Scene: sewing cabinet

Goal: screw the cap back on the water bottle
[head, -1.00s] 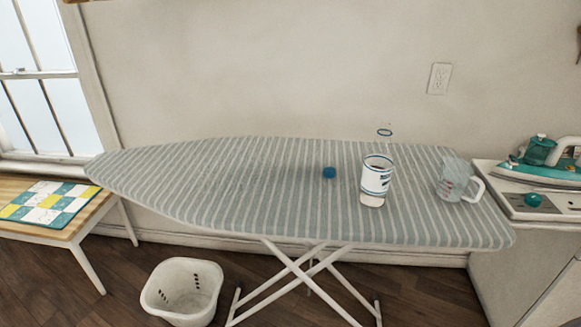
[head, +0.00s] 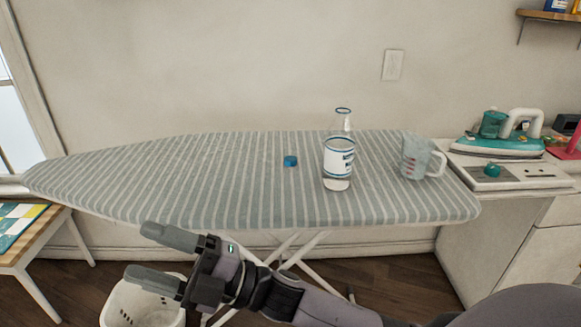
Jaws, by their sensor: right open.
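The water bottle (head: 338,160) stands upright on the striped ironing board (head: 220,180). It is clear with a white and blue label, and its mouth at the top is uncapped with a blue ring around it. The blue cap (head: 291,161) lies on the board to the left of the bottle, apart from it. My right gripper (head: 150,253) is open and empty. It shows in front of the board's near edge, low at the left, pointing left, away from both bottle and cap. My left gripper is not in view.
A clear measuring jug (head: 417,158) stands close to the right of the bottle. A teal iron (head: 498,143) rests on a cabinet at the right. A white basket (head: 145,306) is on the floor, partly behind my gripper. The board's left half is clear.

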